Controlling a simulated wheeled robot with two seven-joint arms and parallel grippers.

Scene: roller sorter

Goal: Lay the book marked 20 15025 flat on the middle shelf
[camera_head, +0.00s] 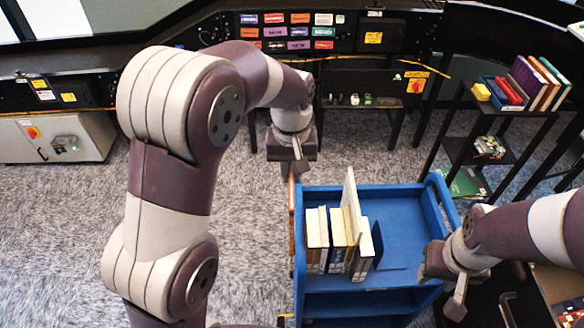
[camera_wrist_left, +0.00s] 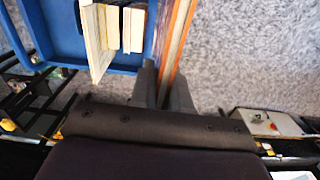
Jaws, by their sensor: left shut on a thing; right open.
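My left gripper (camera_head: 292,166) is shut on an upright book (camera_head: 291,215) just outside the left side of a blue cart (camera_head: 405,215). In the left wrist view this book (camera_wrist_left: 177,40) is a thin slab with an orange cover and pale pages, between the fingers (camera_wrist_left: 162,88). Its marking cannot be read. Several other books (camera_head: 338,240) stand upright on the cart's top, one taller and slightly tilted. A lower shelf (camera_head: 345,303) of the cart shows below its front edge. My right gripper (camera_head: 445,284) is open and empty by the cart's front right corner.
A black rack (camera_head: 470,110) at the right holds books and small boxes on top, and small items on its middle level (camera_head: 490,147). The cart top is bare on its right side. Carpet at the cart's left is clear. A control panel runs along the back.

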